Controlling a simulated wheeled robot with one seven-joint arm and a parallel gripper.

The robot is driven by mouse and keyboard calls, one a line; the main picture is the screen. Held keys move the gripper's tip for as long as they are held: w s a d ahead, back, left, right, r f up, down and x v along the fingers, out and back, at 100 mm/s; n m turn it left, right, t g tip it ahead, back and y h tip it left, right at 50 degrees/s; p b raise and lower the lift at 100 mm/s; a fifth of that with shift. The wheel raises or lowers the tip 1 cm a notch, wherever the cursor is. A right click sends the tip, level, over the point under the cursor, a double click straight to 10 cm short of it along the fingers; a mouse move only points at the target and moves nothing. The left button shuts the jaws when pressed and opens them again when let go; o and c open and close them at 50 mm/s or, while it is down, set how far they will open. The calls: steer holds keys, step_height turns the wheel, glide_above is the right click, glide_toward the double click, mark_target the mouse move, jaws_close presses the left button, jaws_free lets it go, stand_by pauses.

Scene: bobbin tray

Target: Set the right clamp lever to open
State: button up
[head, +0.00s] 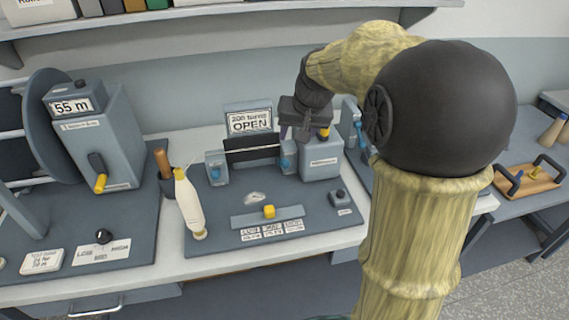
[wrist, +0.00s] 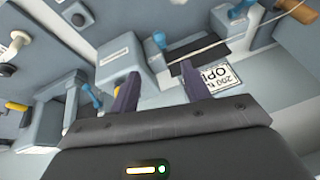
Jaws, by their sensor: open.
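The right clamp lever (head: 285,163) is a small blue lever beside the grey-blue motor box (head: 322,160) on the middle instrument. In the wrist view the blue lever (wrist: 160,40) stands at the box's side, beyond the gap between my fingers. The left clamp (head: 216,168) has a similar blue lever and also shows in the wrist view (wrist: 236,13). My gripper (head: 296,134) is open and empty above and behind the box; its two dark purple fingers (wrist: 158,72) are spread in the wrist view. I see no contact with the lever. Its exact setting is hard to tell.
A sign reading "OPEN" (head: 249,121) stands behind the clamps, close to one finger in the wrist view. Another instrument with a blue lever (wrist: 91,95) lies to the right. A shelf (head: 200,20) hangs above.

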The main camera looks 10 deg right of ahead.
mark_target(286, 160)
steer(key=p+x, duration=0.1)
steer(key=x, duration=1.5)
steer(key=shift+w+f, duration=0.2)
steer(key=shift+f, duration=0.15)
jaws_close()
